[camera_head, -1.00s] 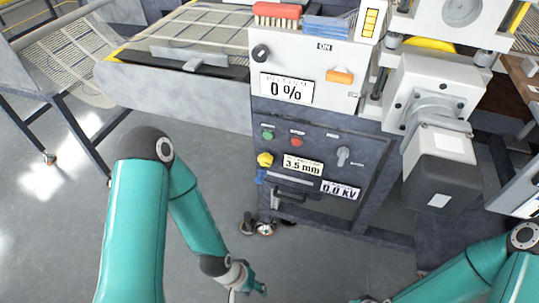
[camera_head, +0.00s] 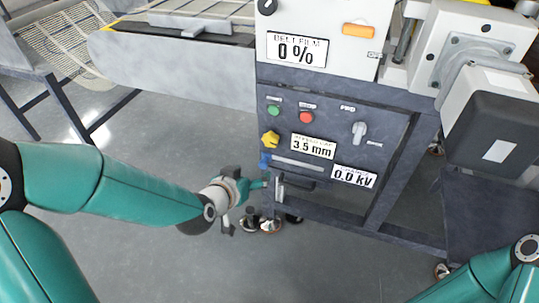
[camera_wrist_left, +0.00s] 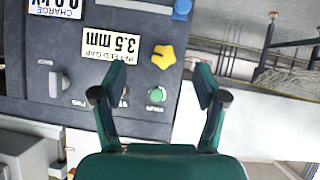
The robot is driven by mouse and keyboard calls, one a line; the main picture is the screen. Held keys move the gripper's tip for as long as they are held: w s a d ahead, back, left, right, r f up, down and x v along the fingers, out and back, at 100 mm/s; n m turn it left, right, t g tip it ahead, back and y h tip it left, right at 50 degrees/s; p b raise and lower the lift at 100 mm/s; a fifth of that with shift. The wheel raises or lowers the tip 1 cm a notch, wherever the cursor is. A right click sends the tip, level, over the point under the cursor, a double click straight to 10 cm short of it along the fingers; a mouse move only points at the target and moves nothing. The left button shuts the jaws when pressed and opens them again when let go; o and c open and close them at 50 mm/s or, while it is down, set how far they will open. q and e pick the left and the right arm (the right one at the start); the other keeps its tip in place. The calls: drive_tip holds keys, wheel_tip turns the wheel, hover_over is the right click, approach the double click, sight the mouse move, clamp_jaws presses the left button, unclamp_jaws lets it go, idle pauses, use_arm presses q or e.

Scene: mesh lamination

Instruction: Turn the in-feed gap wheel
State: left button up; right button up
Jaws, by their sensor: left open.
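The in-feed gap wheel is a yellow lobed knob (camera_head: 270,138) on the dark front panel, left of the 3.5 mm display (camera_head: 312,147). In the left wrist view the yellow knob (camera_wrist_left: 164,56) appears upside down, beyond my fingertips and roughly between their lines. My left gripper (camera_head: 262,184) is low in front of the panel, below the knob. In the left wrist view my left gripper (camera_wrist_left: 161,83) has its two fingers wide apart with nothing between them. It is apart from the knob. My right gripper is out of view; only part of that arm shows.
Green (camera_head: 274,109) and red (camera_head: 306,116) buttons sit above the knob, and a grey rotary switch (camera_head: 359,130) sits to the right. A blue part (camera_head: 265,160) and a handle (camera_head: 295,179) are below it. Open floor lies left.

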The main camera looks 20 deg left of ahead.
sight(270, 141)
use_arm(q)
drive_tip(key=shift+t, duration=0.8)
drive_tip(key=r+b+x, duration=0.1)
drive_tip(key=x, duration=0.4)
drive_tip(key=w+a+r+b+x, duration=0.1)
drive_tip(key=x, duration=0.4)
drive_tip(key=r+b+x, duration=0.1)
drive_tip(key=x, duration=0.5)
drive_tip(key=shift+w+a+r+b, duration=0.15)
drive_tip(key=shift+a+b, duration=0.1)
drive_tip(key=shift+b, duration=0.15)
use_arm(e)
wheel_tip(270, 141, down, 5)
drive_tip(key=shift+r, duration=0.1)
use_arm(q)
drive_tip(key=shift+c, duration=0.2)
drive_tip(key=c, duration=1.1)
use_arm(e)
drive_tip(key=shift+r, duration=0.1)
